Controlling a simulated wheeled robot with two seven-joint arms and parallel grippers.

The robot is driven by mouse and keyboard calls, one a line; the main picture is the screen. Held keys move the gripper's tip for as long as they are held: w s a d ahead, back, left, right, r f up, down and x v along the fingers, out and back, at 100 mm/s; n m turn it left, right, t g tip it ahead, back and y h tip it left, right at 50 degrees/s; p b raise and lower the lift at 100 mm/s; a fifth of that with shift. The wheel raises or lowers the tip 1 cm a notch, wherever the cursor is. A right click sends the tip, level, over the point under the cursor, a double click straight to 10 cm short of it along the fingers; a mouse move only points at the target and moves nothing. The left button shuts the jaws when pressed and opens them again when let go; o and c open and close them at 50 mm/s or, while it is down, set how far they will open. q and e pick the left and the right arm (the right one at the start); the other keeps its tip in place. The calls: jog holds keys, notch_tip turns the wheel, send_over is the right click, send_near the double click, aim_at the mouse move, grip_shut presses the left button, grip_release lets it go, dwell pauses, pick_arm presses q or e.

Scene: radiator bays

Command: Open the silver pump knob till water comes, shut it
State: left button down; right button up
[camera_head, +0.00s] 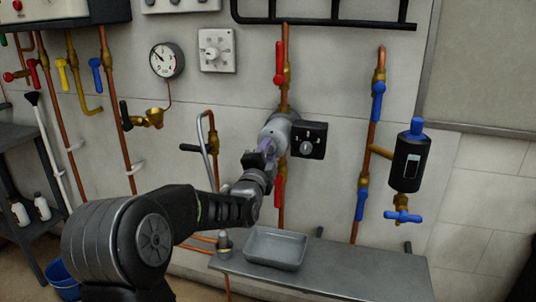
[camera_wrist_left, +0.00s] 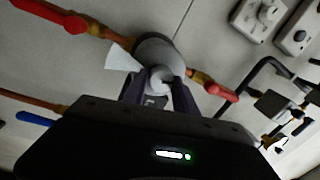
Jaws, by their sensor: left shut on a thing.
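The silver pump (camera_head: 274,133) sits on the vertical copper pipe, with a black control box at its right side. My left gripper (camera_head: 264,150) is at the pump's front face. In the left wrist view its two purple-grey fingers (camera_wrist_left: 158,92) are shut on the small silver knob (camera_wrist_left: 160,77) in front of the pump body (camera_wrist_left: 158,50). The fingers hide most of the knob in the head view. My right gripper is not in view.
A grey tray (camera_head: 275,249) stands on the metal bench (camera_head: 350,275) below the pump. Red valve handles (camera_head: 279,63) are above and below the pump. A black cylinder (camera_head: 407,165) with blue handles is on the right. A pressure gauge (camera_head: 166,61) hangs on the left.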

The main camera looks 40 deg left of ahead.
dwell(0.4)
pick_arm(q)
jog(key=c, duration=1)
grip_release()
jog(key=v, duration=0.7)
jog(key=shift+s, duration=0.35)
jog(key=shift+d+f, duration=0.1)
jog(key=shift+d, duration=0.05)
